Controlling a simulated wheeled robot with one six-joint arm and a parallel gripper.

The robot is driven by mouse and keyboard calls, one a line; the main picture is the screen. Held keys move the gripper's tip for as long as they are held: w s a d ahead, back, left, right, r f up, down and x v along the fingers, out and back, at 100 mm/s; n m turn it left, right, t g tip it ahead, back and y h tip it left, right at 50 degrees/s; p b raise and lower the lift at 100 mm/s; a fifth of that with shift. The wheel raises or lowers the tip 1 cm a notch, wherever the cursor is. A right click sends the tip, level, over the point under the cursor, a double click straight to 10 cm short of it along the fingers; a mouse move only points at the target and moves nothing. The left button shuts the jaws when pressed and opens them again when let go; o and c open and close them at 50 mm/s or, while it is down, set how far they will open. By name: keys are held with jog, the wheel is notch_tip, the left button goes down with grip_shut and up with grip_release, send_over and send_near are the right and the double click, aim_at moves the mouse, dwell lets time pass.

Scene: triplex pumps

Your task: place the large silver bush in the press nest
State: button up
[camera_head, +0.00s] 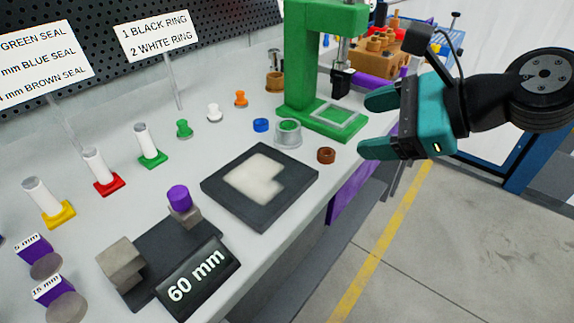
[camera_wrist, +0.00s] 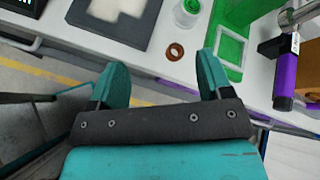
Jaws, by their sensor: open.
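The large silver bush (camera_head: 288,135) stands on the bench just left of the green press (camera_head: 312,60), with something green inside its ring. It also shows at the top of the wrist view (camera_wrist: 186,14). The press nest appears to be the pale square frame (camera_head: 341,116) on the press's green base; part of it shows in the wrist view (camera_wrist: 231,52). I see nothing in the frame. My gripper (camera_head: 371,126) is open and empty, right of the press and bush, beyond the bench's front edge. Its two teal fingers (camera_wrist: 162,72) are spread wide in the wrist view.
A brown ring (camera_head: 326,156) lies near the bench edge, and a blue ring (camera_head: 261,125) beside the bush. A dark tray (camera_head: 222,188) with a pale recess is left of them. The press's column and ram rise over its base. A wooden block (camera_head: 385,60) holds small parts behind.

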jog(key=w+f+m+p, duration=0.1)
jog(key=w+m+p, duration=0.1)
jog(key=w+a+f+m+t+p, duration=0.1)
jog(key=w+m+p, duration=0.1)
jog(key=w+a+f+m+t+p, duration=0.1)
jog(key=w+f+m+p, duration=0.1)
jog(key=m, duration=0.1)
jog(key=shift+w, duration=0.1)
send_near(292, 125)
jog(key=shift+w+a+f+y, duration=0.15)
jog(key=shift+w+a+f, duration=0.25)
jog(key=shift+a, duration=0.2)
jog(key=shift+w+a+f+y, duration=0.15)
jog(key=shift+w+a+f, duration=0.15)
jog(key=shift+a+f, duration=0.25)
jog(key=shift+w+x, duration=0.15)
jog(key=shift+x, duration=1.35)
jog(key=shift+w+x, duration=0.15)
jog(key=shift+x, duration=1.4)
jog(key=shift+d+r, duration=0.15)
jog(key=shift+r, duration=0.05)
jog(key=c, duration=1.1)
jog(key=shift+r, duration=0.1)
